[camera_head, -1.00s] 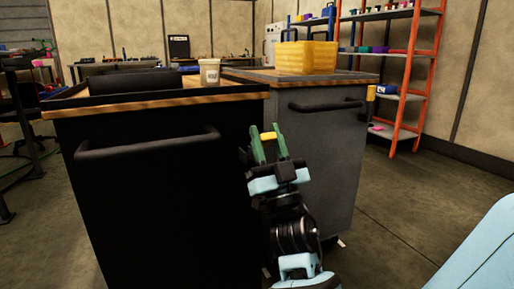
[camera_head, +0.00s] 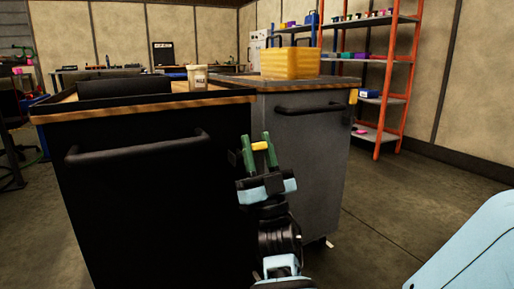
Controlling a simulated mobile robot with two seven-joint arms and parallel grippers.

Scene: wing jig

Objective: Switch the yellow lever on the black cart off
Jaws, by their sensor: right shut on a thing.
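The black cart (camera_head: 150,215) stands at the left, with a wood-edged top and a black bar handle on its front. A yellow lever (camera_head: 261,146) shows at its right edge, between the green fingers of my right gripper (camera_head: 259,150). The gripper reaches up from below and is shut on the lever, with the fingertips pointing up on either side of it. The lever's mount is hidden behind the gripper. My left gripper is out of view.
A grey cart (camera_head: 308,150) stands close behind to the right, with a yellow crate (camera_head: 291,63) on top and another yellow lever (camera_head: 353,96) on its side. A cup (camera_head: 197,77) stands on the black cart. An orange shelf (camera_head: 402,85) is farther back. The floor at right is clear.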

